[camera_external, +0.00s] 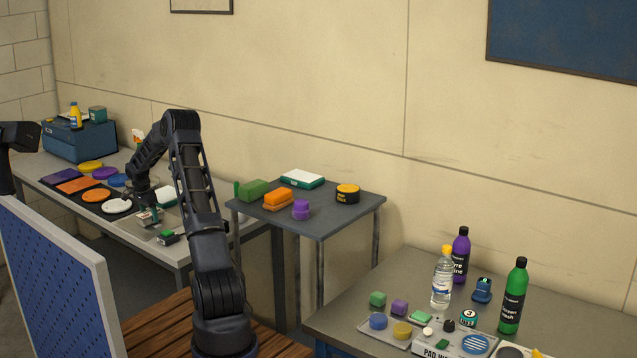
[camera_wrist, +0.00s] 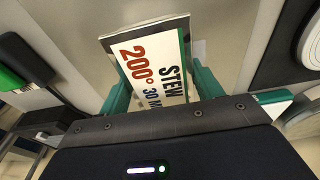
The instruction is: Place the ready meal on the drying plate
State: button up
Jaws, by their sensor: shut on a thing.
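The ready meal (camera_wrist: 150,62) is a flat box with a white face printed "STEW 200° 30", seen close up in the wrist view. My gripper (camera_wrist: 158,82) is shut on it, with a teal finger on either side. In the external view my gripper (camera_external: 148,211) is low over the front of the left bench, and the meal there is small and partly hidden. A light grey plate-like area (camera_external: 137,231) lies below it on the bench; I cannot tell for sure that it is the drying plate, or whether the meal touches it.
Dark mats with purple, orange and white discs (camera_external: 116,206) lie left of my gripper. A green-and-black item (camera_external: 168,237) sits close by on the right. A blue box (camera_external: 80,140) stands at the bench's far end. A small grey table (camera_external: 328,219) stands to the right.

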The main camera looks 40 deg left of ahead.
aim_at(146, 214)
jog(key=shift+f, duration=0.25)
jog(key=o, duration=1.2)
jog(key=r, duration=0.4)
jog(key=s+r, duration=0.1)
jog(key=r, duration=0.7)
jog(key=shift+s+r, duration=0.1)
jog(key=shift+s, duration=0.3)
